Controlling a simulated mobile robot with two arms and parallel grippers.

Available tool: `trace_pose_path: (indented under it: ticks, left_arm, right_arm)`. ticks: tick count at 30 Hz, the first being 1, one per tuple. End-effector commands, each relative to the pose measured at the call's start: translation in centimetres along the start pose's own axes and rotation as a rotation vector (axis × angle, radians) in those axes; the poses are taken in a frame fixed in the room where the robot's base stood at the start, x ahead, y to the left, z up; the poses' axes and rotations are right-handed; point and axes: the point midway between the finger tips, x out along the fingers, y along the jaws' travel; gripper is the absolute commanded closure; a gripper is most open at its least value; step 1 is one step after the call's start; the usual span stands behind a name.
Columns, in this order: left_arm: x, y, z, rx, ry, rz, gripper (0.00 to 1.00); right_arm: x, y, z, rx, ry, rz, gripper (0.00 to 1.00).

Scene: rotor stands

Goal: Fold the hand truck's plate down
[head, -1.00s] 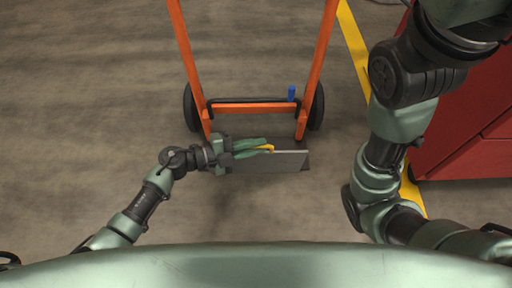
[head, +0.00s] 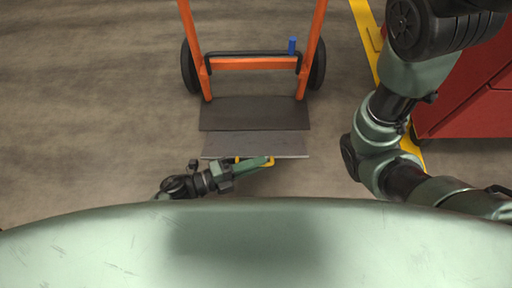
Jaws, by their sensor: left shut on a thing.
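The orange hand truck (head: 262,64) stands ahead of me, between two dark wheels. Its grey plate (head: 255,145) extends from the foot of the frame toward me, with a darker band nearer the frame and a lighter band at the front edge. I cannot tell if it lies fully flat on the floor.
A small blue peg (head: 292,46) stands up by the truck's crossbar. A red cabinet (head: 470,112) stands at the right, beside a yellow floor line (head: 364,22). The floor to the left of the truck is clear.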

Motion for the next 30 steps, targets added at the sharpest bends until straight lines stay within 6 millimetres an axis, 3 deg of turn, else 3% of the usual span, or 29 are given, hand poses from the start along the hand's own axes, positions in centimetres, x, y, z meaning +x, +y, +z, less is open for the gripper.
trace_pose_path:
  ticks: [3, 9, 26, 27, 30]
  left_arm:
    - [-0.2, 1.7, -0.4, 0.001, -0.004, 0.006, 1.00]
    - [-0.4, 3.0, -0.8, 0.003, -0.005, 0.006, 1.00]
    - [-0.5, 3.4, -0.9, 0.004, -0.006, 0.006, 1.00]
    - [-0.5, 3.4, -0.9, 0.004, -0.006, 0.006, 0.84]
    - [-0.4, 3.4, -0.9, 0.004, -0.005, 0.005, 0.80]
  right_arm:
    - [-0.6, -0.1, -0.2, 0.000, 0.000, 0.000, 0.64]
    - [-1.0, -0.2, -0.4, 0.000, 0.000, 0.000, 0.64]
    - [-1.1, -0.2, -0.4, 0.000, -0.001, 0.000, 0.64]
    - [-1.1, -0.2, -0.4, 0.000, -0.001, 0.000, 0.64]
    - [-1.2, -0.2, -0.3, 0.000, -0.001, 0.000, 0.64]
